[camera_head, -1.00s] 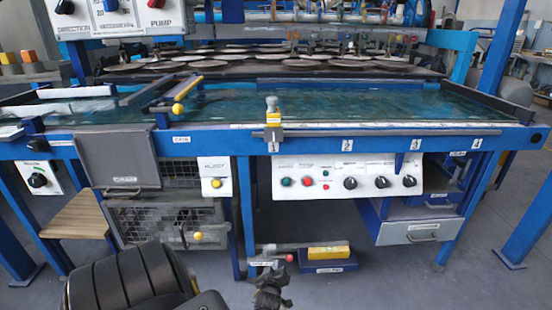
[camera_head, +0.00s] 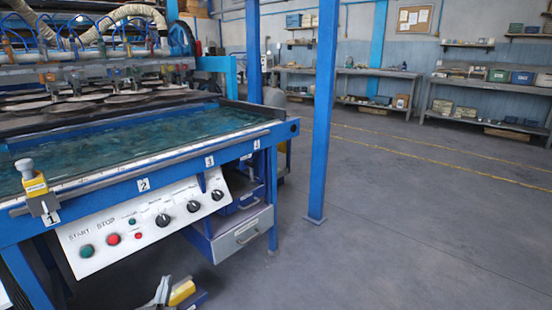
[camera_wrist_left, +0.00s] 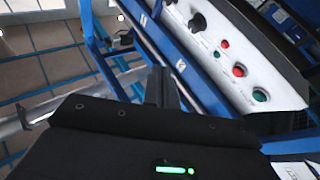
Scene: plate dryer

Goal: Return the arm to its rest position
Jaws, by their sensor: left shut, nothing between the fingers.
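My left gripper (camera_wrist_left: 163,88) shows in the left wrist view as dark fingers beyond the black wrist housing, shut and empty. In that view the machine's white control panel (camera_wrist_left: 233,45) lies beyond the fingers to the upper right, apart from them as far as I can tell. In the head view the same panel (camera_head: 150,222) is on the machine's front. The left arm does not show clearly there; a grey piece (camera_head: 158,292) beside a yellow block (camera_head: 182,291) at the bottom edge is cut off. My right gripper is not in view.
The blue machine with its water-filled bed (camera_head: 130,140) fills the left of the head view. A drawer (camera_head: 242,235) sits under its right end. A blue post (camera_head: 325,110) stands right of it. Open grey floor (camera_head: 420,230) reaches to shelves (camera_head: 490,95) at the back.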

